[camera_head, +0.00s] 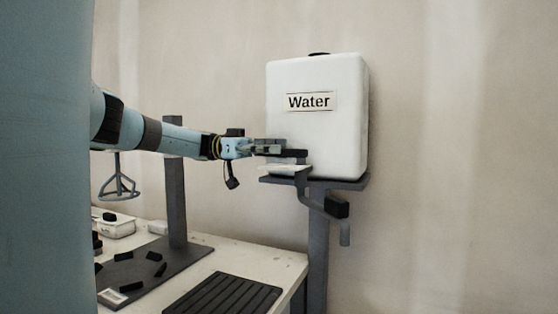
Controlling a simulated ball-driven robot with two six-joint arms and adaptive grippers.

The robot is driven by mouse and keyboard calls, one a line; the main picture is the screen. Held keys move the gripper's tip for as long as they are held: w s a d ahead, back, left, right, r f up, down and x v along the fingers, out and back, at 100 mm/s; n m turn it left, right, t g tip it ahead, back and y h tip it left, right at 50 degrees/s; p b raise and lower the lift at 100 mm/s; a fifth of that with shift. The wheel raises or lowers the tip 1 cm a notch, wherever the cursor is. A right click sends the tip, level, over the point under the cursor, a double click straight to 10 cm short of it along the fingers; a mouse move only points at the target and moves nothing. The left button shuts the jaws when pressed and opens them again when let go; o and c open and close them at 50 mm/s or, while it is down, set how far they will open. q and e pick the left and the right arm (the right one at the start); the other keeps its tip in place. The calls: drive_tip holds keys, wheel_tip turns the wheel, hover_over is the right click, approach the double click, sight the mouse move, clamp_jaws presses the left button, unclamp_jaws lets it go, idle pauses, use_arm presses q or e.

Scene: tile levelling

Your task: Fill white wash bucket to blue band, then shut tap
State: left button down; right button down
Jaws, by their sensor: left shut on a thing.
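A white water tank (318,125) labelled "Water" stands on a grey stand at the right. My left gripper (290,153) is in front of the tank's lower left, above the tap. It is shut on what appears to be the upper end of the tap's bar; the fingers hide the contact. No stream shows under the spout. The white wash bucket and blue band are not in view. My right gripper is not in view.
The grey stand's post (318,250) stands beside the bench (265,262). On the bench are a black ribbed mat (222,295), a dark plate (185,262) with a grey upright post (175,195), and several small black pieces. A whisk-like tool (118,186) hangs at the left.

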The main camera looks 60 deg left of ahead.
use_arm(q)
drive_tip(key=shift+r, duration=0.1)
drive_tip(key=c, duration=1.2)
unclamp_jaws()
